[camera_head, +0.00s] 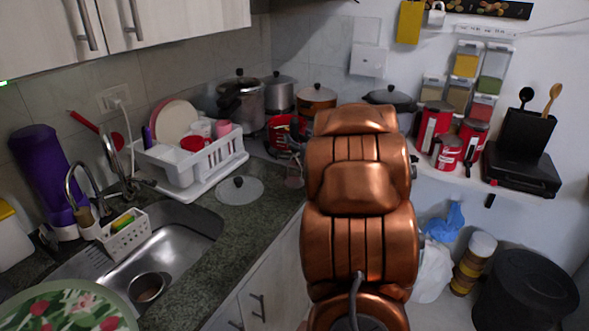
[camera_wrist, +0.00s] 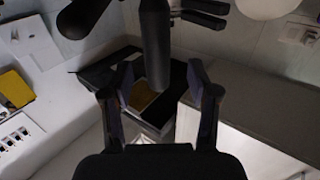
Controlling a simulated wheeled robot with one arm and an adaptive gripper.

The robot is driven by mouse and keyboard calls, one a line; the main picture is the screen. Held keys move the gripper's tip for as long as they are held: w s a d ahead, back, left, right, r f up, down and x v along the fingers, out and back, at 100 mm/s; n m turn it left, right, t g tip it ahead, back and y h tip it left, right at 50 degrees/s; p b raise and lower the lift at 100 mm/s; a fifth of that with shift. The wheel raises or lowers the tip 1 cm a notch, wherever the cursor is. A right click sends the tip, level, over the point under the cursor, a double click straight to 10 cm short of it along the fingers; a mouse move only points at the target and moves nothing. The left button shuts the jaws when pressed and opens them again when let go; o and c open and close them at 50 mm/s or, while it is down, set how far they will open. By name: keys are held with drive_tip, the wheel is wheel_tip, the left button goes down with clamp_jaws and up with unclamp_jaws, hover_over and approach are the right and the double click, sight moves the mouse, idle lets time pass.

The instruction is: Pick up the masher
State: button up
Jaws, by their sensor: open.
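My gripper (camera_wrist: 159,84) is open in the wrist view, with one dark finger on each side. A dark upright shaft or handle (camera_wrist: 155,45) comes down from the top of that view, in line with the gap between the fingers. I cannot tell whether it is the masher or how far off it is. Nothing is visibly clamped. In the head view my copper arm fills the middle and hides my gripper. No masher can be made out for certain there.
Red canisters (camera_head: 434,125) and spice dispensers (camera_head: 466,62) are at the right wall. A white dish rack (camera_head: 205,165), glass lid (camera_head: 240,190) and steel sink (camera_head: 180,245) are on the left counter. Pots (camera_head: 242,105) stand behind. A black bin (camera_head: 525,300) is on the floor.

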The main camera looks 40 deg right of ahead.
sight(297, 134)
drive_tip(key=shift+p+x, duration=0.55)
drive_tip(key=shift+x, duration=1.5)
drive_tip(key=shift+s+d, duration=0.15)
drive_tip(key=shift+c, duration=0.3)
clamp_jaws()
